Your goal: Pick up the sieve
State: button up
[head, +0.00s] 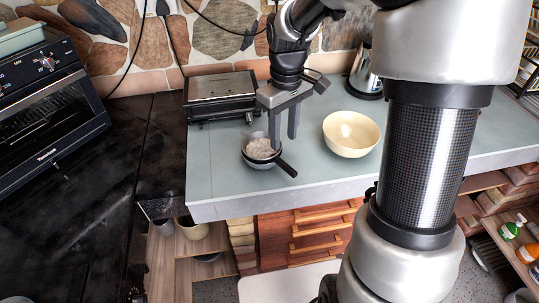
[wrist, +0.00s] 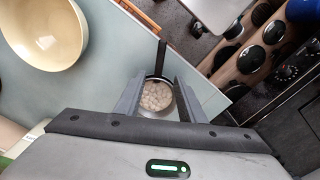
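The sieve (head: 262,151) looks like a small round bowl with a dark handle (head: 287,168) and whitish lumpy contents. It is on the pale counter, near its front edge, left of the middle in the head view. Its handle points to the lower right there. It also shows in the wrist view (wrist: 157,97), with the handle pointing up. My gripper (head: 283,143) is open and points down at the sieve. In the wrist view the two fingers (wrist: 158,92) stand apart on either side of the sieve's bowl. I cannot tell whether they touch it.
A cream bowl (head: 351,134) stands to the right on the counter (head: 220,181). A black and silver appliance (head: 219,94) is behind left. A metal kettle-like vessel (head: 365,76) is at the back. A dark stove top (head: 70,190) and a toaster oven (head: 50,103) lie left.

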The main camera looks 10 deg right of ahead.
aim_at(284, 164)
notch_tip(284, 164, down, 4)
jog(key=shift+r, duration=0.2)
jog(key=shift+s+d+f, duration=0.15)
jog(key=shift+f, duration=1.2)
jog(key=shift+s+d+f, duration=0.1)
jog(key=shift+s+f, duration=0.05)
jog(key=shift+f, duration=1.2)
jog(key=shift+c, duration=0.2)
grip_shut()
